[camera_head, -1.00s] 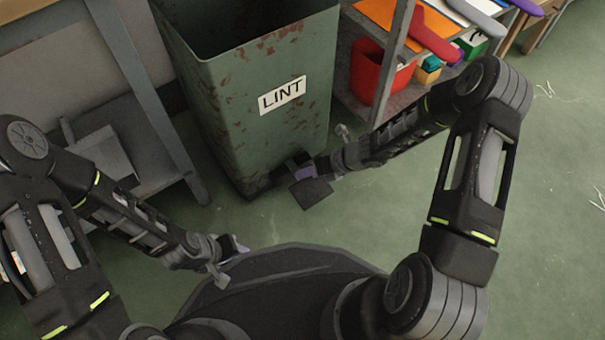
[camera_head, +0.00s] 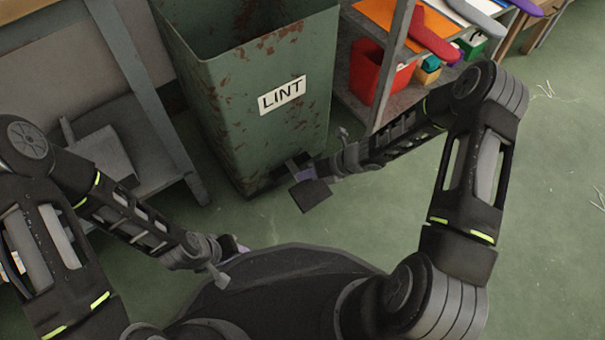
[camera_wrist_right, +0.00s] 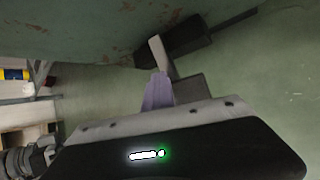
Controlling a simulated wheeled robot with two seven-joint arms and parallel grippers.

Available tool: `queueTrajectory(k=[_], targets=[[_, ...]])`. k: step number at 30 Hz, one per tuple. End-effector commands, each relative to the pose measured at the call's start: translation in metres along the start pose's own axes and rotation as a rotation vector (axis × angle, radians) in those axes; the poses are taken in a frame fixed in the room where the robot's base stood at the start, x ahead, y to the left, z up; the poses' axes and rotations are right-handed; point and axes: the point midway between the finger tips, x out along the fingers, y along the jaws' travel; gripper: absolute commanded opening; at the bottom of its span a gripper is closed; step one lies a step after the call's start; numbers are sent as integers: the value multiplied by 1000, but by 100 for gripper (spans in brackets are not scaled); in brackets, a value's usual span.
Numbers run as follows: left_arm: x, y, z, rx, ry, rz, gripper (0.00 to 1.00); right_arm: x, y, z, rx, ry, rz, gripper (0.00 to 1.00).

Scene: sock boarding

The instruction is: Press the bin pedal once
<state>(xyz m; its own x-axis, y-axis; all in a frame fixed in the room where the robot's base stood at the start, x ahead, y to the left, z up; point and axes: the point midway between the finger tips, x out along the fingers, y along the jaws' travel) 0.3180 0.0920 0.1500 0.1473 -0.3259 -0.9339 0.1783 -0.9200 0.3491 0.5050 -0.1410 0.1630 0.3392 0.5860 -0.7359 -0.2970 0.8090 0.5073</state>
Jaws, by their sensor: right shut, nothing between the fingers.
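The green, rust-spotted bin (camera_head: 262,135) carries a LINT label and shows its open top in the head view. Its dark pedal plate (camera_head: 310,195) sticks out low at the front. My right gripper (camera_head: 304,172) is shut and empty, right at the pedal and partly hidden by it. In the right wrist view the purple and grey fingertips (camera_wrist_right: 157,88) are beside the grey pedal plate (camera_wrist_right: 189,88); whether they touch is unclear. My left gripper (camera_head: 236,246) is low at the left, away from the bin; its opening is too hidden to judge.
A shelf (camera_head: 388,99) with a red container (camera_head: 374,72) and coloured items stands close right of the bin. A grey bench (camera_head: 172,130) stands at the left.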

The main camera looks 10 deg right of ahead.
Motion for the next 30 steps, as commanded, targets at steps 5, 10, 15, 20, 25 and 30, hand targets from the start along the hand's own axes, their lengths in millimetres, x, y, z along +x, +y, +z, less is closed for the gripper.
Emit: queueTrajectory(k=[5, 10, 15, 20, 25, 30], targets=[[0, 0, 0, 0, 0, 0, 36, 0, -4, -10, 9, 16, -7, 0], [-1, 0, 0, 0, 0, 0, 36, -1, -2, -8, 8, 16, -8, 0], [-7, 3, -1, 0, 0, 0, 36, -8, 2, -4, 8, 15, -8, 0], [-13, 5, -1, 0, 0, 0, 36, -15, 7, 1, 8, 15, -8, 0], [-20, 7, -2, 0, 0, 0, 36, -23, 12, 6, 7, 15, -8, 0], [-24, 9, -2, 0, 0, 0, 36, -29, 16, 12, 6, 11, -7, 0]])
